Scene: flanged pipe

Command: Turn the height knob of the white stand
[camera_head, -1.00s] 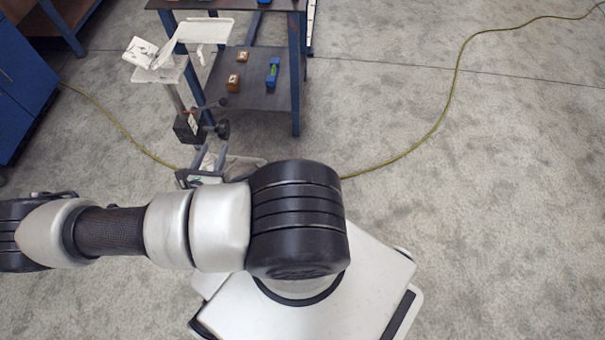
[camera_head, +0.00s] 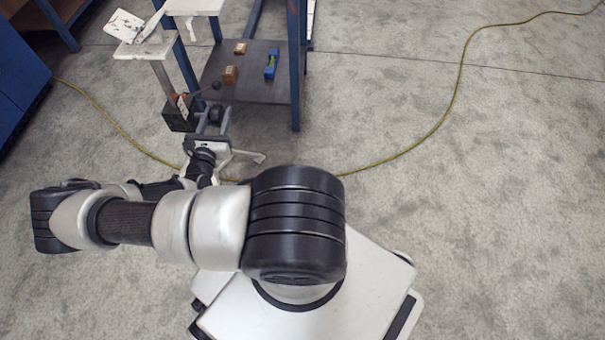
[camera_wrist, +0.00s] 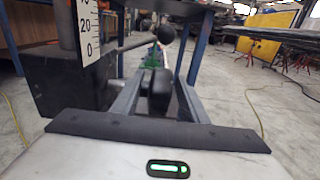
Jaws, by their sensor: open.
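The white stand (camera_head: 140,45) is at the upper left of the head view, with a white top on a grey post. The post enters a black block (camera_head: 178,113); the block also fills the left of the wrist view (camera_wrist: 65,85). A black height knob (camera_wrist: 157,90) is at the block's right side, and it shows small in the head view (camera_head: 216,112). My gripper (camera_head: 214,120) is open, with one finger on each side of the knob. In the wrist view a gap shows beside the right finger; contact on the left is unclear.
A ball-ended lever (camera_wrist: 166,34) sticks out from the block above the knob. A blue-legged table (camera_head: 296,65) stands behind, with small blocks on its lower shelf (camera_head: 250,88). A yellow cable (camera_head: 430,130) crosses the floor. Open floor lies to the right.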

